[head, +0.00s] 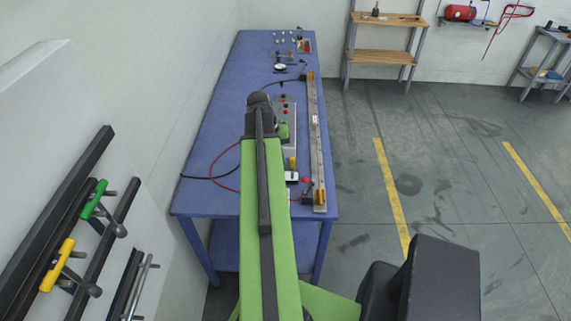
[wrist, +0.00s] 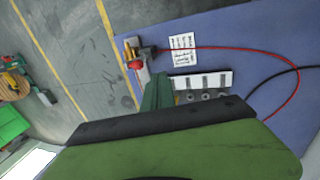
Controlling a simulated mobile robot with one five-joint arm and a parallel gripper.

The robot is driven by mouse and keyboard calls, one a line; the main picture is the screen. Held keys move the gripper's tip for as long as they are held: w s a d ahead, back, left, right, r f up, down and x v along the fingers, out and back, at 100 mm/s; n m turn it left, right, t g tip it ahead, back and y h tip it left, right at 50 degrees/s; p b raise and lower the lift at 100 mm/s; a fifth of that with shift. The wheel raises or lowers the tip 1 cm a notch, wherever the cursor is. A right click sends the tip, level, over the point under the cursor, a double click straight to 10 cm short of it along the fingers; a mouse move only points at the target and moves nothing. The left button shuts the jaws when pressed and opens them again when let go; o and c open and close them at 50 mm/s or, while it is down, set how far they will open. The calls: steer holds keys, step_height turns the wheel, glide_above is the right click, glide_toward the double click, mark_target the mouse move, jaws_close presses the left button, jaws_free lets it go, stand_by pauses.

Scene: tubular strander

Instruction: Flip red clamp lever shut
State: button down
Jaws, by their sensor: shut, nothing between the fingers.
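No red-handled lever shows clearly. A small red part (head: 306,180) sits near the front end of the long rail on the blue table. In the wrist view a red knob (wrist: 135,64) sits on a small fitting near the table edge; I cannot tell whether it is the clamp lever. On the pale panel at left, a green-handled lever (head: 94,199) and a yellow-handled lever (head: 57,265) are mounted beside dark bars. My gripper (wrist: 157,92) shows as a narrow dark green part, shut and empty, apart from the red knob. In the head view my arm hides its tips.
The blue table (head: 215,120) runs along the wall with a long rail (head: 315,140) on its right side. Red and black cables lie on it. A wooden shelf (head: 385,57) stands at the back. The floor right of the table is clear.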

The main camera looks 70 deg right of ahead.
steer(key=s+d+f+b, duration=0.2)
steer(key=s+f+b, duration=0.3)
steer(key=f, duration=0.3)
steer(key=shift+s+b, duration=0.35)
steer(key=shift+b, duration=0.45)
steer(key=shift+s+d, duration=0.1)
steer(key=shift+d, duration=0.05)
